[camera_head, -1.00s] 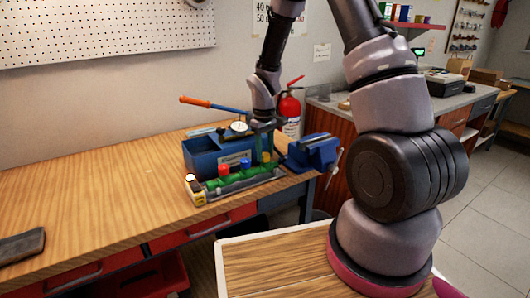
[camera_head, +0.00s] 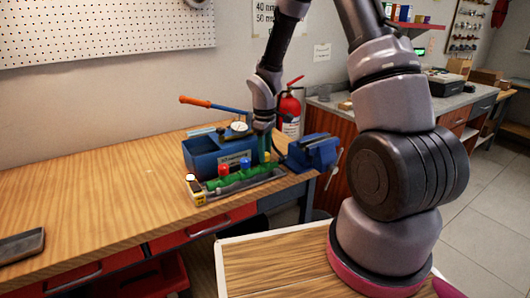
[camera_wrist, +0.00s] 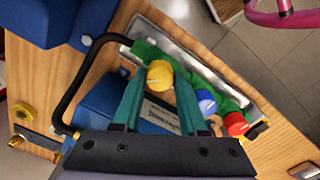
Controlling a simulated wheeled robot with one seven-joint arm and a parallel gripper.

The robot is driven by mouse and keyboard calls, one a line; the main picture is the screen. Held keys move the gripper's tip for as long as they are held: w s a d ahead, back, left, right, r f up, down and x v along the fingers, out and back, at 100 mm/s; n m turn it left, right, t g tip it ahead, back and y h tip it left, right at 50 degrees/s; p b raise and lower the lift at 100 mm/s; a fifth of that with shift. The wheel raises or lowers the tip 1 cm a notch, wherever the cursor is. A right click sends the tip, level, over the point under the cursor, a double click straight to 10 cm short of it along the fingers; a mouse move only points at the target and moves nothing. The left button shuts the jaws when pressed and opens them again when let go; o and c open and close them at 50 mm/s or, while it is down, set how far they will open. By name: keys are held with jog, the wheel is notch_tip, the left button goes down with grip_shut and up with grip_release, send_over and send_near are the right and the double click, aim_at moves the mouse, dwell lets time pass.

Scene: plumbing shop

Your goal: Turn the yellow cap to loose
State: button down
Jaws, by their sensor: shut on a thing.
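The yellow cap (camera_wrist: 159,73) sits on a green manifold (camera_wrist: 190,75) in the wrist view, beside a blue cap (camera_wrist: 206,102) and a red cap (camera_wrist: 235,123). My gripper (camera_wrist: 160,80) has its two teal fingers on either side of the yellow cap, shut on it from above. In the head view my gripper (camera_head: 266,148) reaches down to the right end of the manifold (camera_head: 240,177), where a bit of the yellow cap (camera_head: 267,157) shows. The fingers partly hide the cap there. The red cap (camera_head: 223,170) and blue cap (camera_head: 245,163) stand free to the left.
A blue pump box (camera_head: 203,157) with a gauge and an orange-handled lever (camera_head: 195,101) stands right behind the manifold. A black hose (camera_wrist: 73,92) curves close to the gripper. A blue vise (camera_head: 318,152) is at the right. The workbench (camera_head: 90,200) is mostly clear at left.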

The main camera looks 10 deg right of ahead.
jog(key=shift+c, duration=2.2)
grip_release()
jog(key=shift+r, duration=0.15)
notch_tip(320, 180, up, 11)
jog(key=shift+f, duration=0.2)
jog(key=shift+s, duration=0.1)
jog(key=s+d+r+m+t, duration=0.2)
jog(key=s+r+m, duration=0.15)
jog(key=r, duration=0.45)
jog(key=s+d+r+m+t, duration=0.1)
jog(key=s+d+r+m, duration=0.15)
jog(key=s+r, duration=0.4)
jog(key=s+d+r+m+t+y, duration=0.1)
jog(key=s+r+m+t+y, duration=0.1)
jog(key=s+r+m+t, duration=0.2)
jog(key=s+r+m, duration=0.3)
jog(key=s+r, duration=0.2)
jog(key=s, duration=0.3)
jog(key=shift+m, duration=0.3)
